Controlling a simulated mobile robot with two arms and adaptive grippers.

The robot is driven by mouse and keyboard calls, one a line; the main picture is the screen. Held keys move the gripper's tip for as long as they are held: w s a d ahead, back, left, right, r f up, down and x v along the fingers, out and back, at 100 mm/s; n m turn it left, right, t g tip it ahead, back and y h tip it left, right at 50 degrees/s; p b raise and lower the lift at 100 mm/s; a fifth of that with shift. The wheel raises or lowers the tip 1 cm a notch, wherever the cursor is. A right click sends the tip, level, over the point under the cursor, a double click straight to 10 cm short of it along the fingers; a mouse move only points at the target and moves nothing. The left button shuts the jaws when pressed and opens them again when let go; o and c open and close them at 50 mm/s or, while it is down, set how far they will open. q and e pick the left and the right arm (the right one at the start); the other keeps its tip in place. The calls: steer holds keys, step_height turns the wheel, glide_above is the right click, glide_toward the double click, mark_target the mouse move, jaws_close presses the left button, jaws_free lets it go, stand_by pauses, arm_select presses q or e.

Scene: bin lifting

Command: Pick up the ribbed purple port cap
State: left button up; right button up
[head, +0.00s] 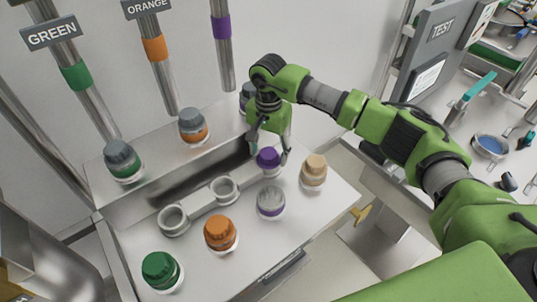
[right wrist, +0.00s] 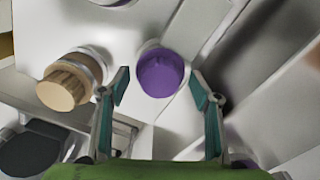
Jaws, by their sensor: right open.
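The purple port cap (head: 268,158) sits on a round fitting in the row on the white bench, right of two open grey ports. In the right wrist view the purple cap (right wrist: 160,73) shows from above, with faint ribs on its side. My right gripper (head: 269,148) is above the cap in the head view, pointing down. In the right wrist view my right gripper (right wrist: 159,86) is open, one finger on each side of the cap. I see no clear contact with it. My left gripper is not in view.
A tan cap (head: 314,168) stands close right of the purple one. A grey cap with a purple band (head: 271,201), an orange cap (head: 220,233) and a green cap (head: 161,270) stand in front. Banded pipes rise behind the bench.

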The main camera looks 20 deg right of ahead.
steer(key=shift+f, duration=0.35)
steer(key=c, duration=1.1)
steer(key=shift+r, duration=0.1)
steer(key=shift+w+r, duration=0.1)
steer(key=shift+r, duration=0.3)
step_height(320, 180, up, 2)
steer(key=shift+r+b, duration=0.15)
steer(key=shift+b, duration=0.4)
steer(key=s+d+r+b, duration=0.2)
steer(key=s+r+b, duration=0.2)
steer(key=s+r, duration=0.5)
steer(key=s, duration=0.5)
steer(key=shift+d+r+b, duration=0.2)
steer(key=shift+r+b, duration=0.2)
